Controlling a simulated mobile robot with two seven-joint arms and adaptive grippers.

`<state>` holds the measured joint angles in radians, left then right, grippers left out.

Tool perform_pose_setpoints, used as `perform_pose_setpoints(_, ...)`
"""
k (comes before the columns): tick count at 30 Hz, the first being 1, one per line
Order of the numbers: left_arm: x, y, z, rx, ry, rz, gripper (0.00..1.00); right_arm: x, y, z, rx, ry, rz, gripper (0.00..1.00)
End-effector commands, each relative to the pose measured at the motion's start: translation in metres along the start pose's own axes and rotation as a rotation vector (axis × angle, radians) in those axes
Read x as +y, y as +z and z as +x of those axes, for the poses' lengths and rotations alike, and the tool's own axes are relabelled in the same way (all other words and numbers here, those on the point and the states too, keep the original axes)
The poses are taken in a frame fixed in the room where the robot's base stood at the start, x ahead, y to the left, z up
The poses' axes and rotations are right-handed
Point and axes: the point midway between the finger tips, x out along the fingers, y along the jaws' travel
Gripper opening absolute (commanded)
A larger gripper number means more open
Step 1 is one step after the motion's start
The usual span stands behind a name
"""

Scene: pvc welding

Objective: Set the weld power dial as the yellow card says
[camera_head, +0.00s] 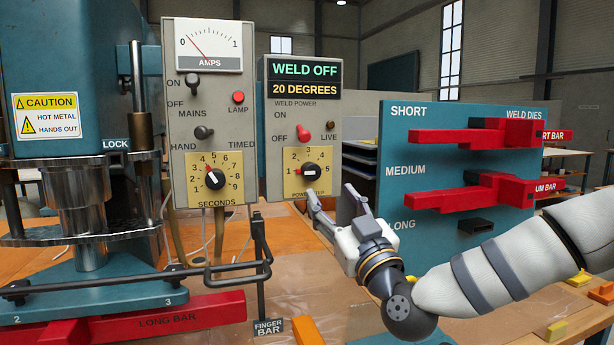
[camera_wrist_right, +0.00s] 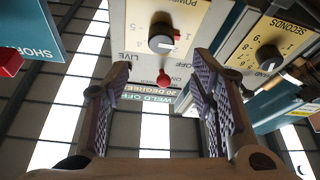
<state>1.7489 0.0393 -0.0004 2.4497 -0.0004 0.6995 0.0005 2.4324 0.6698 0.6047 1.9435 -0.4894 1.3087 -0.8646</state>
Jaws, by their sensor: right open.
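The weld power dial (camera_head: 311,170) is a black knob on a yellow numbered plate, low on the right grey control box. Its red mark points left, near the low numbers. In the right wrist view, which is upside down, the dial (camera_wrist_right: 162,40) shows at the top, beyond and between the fingertips. My right gripper (camera_head: 333,197) is open and empty, just below and in front of the dial, apart from it; its two fingers also show in the right wrist view (camera_wrist_right: 160,82). I cannot make out a separate yellow instruction card. My left gripper is not in view.
The red weld power switch (camera_head: 304,132) sits above the dial, under a display (camera_head: 305,80) reading WELD OFF, 20 DEGREES. The seconds dial (camera_head: 214,179) is on the neighbouring box. A blue rack (camera_head: 400,155) with red dies stands right. The press (camera_head: 60,80) stands left.

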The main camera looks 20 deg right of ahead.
Motion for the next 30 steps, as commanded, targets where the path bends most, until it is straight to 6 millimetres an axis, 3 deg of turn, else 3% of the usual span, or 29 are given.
perform_pose_setpoints(3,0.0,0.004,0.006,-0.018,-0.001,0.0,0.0,-0.001,0.005,0.031,-0.004,-0.001,-0.001,0.51)
perform_pose_setpoints(9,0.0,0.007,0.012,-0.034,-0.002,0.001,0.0,-0.002,0.006,0.073,-0.008,-0.002,0.002,0.51)
perform_pose_setpoints(14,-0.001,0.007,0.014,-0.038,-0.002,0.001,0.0,-0.002,0.005,0.088,-0.008,-0.002,0.003,0.51)
perform_pose_setpoints(21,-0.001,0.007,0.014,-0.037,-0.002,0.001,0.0,-0.002,0.004,0.089,-0.007,-0.003,0.003,0.51)
perform_pose_setpoints(27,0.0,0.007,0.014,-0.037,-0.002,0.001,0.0,-0.002,0.004,0.089,-0.007,-0.003,0.003,0.08)
perform_pose_setpoints(28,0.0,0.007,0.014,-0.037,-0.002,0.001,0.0,-0.002,0.004,0.089,-0.007,-0.003,0.003,0.03)
perform_pose_setpoints(30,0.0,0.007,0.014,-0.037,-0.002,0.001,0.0,-0.002,0.004,0.089,-0.007,-0.003,0.003,0.03)
